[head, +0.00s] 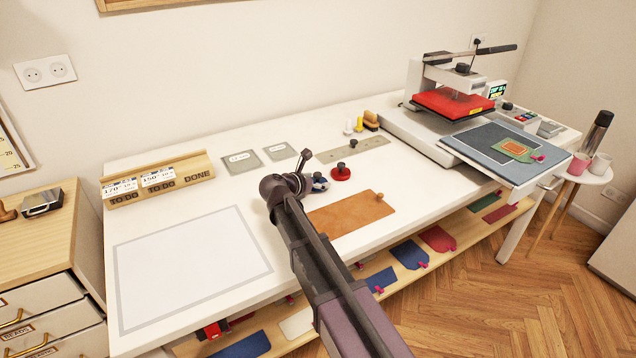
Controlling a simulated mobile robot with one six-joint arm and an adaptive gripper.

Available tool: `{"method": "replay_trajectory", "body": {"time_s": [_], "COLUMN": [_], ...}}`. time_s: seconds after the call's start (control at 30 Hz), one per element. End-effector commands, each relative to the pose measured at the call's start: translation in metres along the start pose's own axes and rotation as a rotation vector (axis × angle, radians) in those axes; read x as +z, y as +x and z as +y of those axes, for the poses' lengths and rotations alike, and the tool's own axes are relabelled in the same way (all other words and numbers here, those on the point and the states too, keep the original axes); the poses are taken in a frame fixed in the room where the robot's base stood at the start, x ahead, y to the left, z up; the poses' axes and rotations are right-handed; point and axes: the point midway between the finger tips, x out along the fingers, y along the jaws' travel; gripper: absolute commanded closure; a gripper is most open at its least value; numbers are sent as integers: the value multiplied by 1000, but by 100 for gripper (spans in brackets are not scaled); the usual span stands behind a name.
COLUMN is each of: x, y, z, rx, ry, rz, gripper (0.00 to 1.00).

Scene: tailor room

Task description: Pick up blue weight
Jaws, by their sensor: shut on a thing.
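The blue weight (320,183) is at the middle of the white table, just right of my gripper (307,184). My gripper is shut on it. My wrist and arm hide part of the weight and most of the fingers. The weight is at or very near the table top; I cannot tell whether it touches it. A red weight (341,174) with a dark knob stands close by on the right.
An orange-brown board (351,214) with a knob lies in front. A grey strip (352,149) with a dark knob lies behind. A sign rack (158,181) and a white framed mat (190,265) are left. A heat press (450,100) stands right.

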Motion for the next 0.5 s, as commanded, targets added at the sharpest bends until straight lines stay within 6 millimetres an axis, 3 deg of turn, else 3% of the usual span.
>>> {"method": "replay_trajectory", "body": {"time_s": [0.5], "x": [14], "y": [-5], "z": [0], "rx": [0], "ry": [0], "rz": [0], "gripper": [72]}}
